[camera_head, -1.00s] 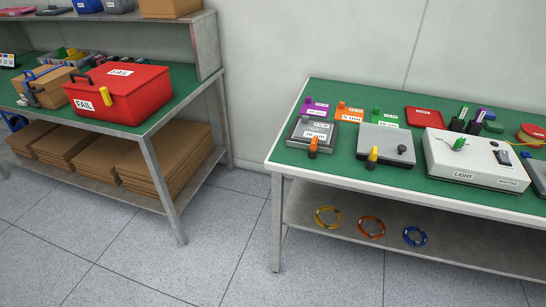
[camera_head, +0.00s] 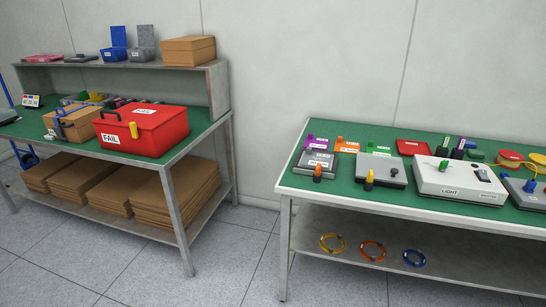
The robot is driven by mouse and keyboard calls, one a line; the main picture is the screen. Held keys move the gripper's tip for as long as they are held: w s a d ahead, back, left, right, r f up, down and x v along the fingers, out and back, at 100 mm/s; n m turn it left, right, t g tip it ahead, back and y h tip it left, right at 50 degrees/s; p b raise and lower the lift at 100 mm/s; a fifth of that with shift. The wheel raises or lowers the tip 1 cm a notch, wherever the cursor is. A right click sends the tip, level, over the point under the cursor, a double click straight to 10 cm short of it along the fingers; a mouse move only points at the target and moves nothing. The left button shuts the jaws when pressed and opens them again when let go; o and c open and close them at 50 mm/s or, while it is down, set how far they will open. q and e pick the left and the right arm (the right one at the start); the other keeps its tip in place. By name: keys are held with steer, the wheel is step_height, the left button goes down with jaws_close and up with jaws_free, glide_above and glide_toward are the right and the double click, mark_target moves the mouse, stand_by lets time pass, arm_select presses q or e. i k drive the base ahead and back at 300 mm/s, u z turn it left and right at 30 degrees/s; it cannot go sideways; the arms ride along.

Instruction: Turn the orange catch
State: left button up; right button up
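An orange upright catch (camera_head: 317,172) stands at the front of a small grey device (camera_head: 325,160) with a white label. The device sits at the left end of the green-topped right bench (camera_head: 360,198). A yellow catch (camera_head: 370,178) stands on the grey box (camera_head: 383,168) to its right. A green catch (camera_head: 444,166) is on the larger white box (camera_head: 465,186) labelled LIGHT. An orange labelled piece (camera_head: 346,142) lies behind the orange catch. Neither of my grippers is in view.
The left bench (camera_head: 190,143) holds a red FAIL box (camera_head: 165,130) and cardboard boxes. Flat cardboard (camera_head: 165,200) is stacked below it. Yellow, orange and blue rings (camera_head: 414,257) lie on the right bench's lower shelf. Floor (camera_head: 235,250) between the benches is clear.

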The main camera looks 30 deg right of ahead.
mark_target(317, 172)
steer(key=u, duration=0.2)
steer(key=i, duration=0.95)
steer(key=z, duration=0.3)
